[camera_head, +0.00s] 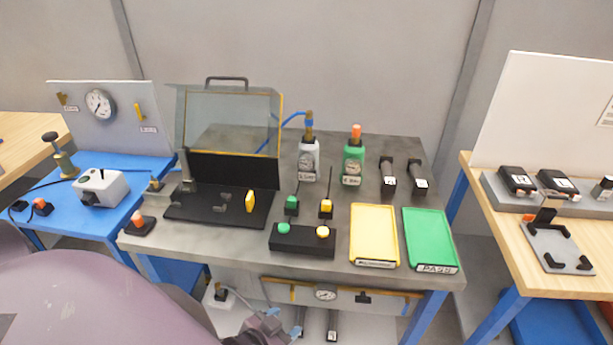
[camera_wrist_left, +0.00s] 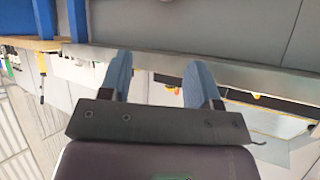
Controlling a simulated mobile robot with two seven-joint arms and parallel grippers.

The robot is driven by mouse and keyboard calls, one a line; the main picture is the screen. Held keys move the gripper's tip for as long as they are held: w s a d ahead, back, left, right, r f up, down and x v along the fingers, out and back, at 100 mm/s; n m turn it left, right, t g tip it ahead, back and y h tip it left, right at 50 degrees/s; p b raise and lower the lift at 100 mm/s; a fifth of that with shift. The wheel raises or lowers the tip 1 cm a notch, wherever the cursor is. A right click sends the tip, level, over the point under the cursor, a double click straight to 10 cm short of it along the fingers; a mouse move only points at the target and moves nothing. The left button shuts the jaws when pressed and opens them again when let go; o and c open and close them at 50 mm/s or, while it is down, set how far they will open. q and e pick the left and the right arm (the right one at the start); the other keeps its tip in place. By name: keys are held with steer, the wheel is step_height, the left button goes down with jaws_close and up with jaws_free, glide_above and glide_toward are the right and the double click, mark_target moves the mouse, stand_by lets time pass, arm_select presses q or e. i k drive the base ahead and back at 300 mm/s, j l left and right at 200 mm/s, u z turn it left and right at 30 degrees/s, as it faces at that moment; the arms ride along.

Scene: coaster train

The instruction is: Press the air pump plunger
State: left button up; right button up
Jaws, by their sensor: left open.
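The air pump (camera_head: 66,165) stands upright on the blue left-hand table in the head view, with a dark round plunger knob (camera_head: 50,136) raised above its brass-coloured body. My left gripper (camera_head: 284,321) is low at the front of the grey middle table, well to the right of the pump and apart from it. In the left wrist view its two blue fingers (camera_wrist_left: 159,82) are spread with nothing between them. I cannot make out the pump in that view. My right gripper is not in view.
A white switch box (camera_head: 101,188) and a gauge panel (camera_head: 100,104) are near the pump. The grey table (camera_head: 150,241) holds an open clear-lidded case, a black button box (camera_head: 302,240), and yellow (camera_head: 374,235) and green (camera_head: 430,238) trays. My left arm covers the lower left.

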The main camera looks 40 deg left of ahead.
mark_target(51, 136)
steer(key=k+j+u, duration=0.2)
steer(key=j, duration=1)
steer(key=k+j+u, duration=0.15)
steer(key=j, duration=1.1)
steer(key=k+j+u, duration=0.2)
steer(key=j, duration=1.05)
steer(key=i+l, duration=0.05)
steer(key=i, duration=0.05)
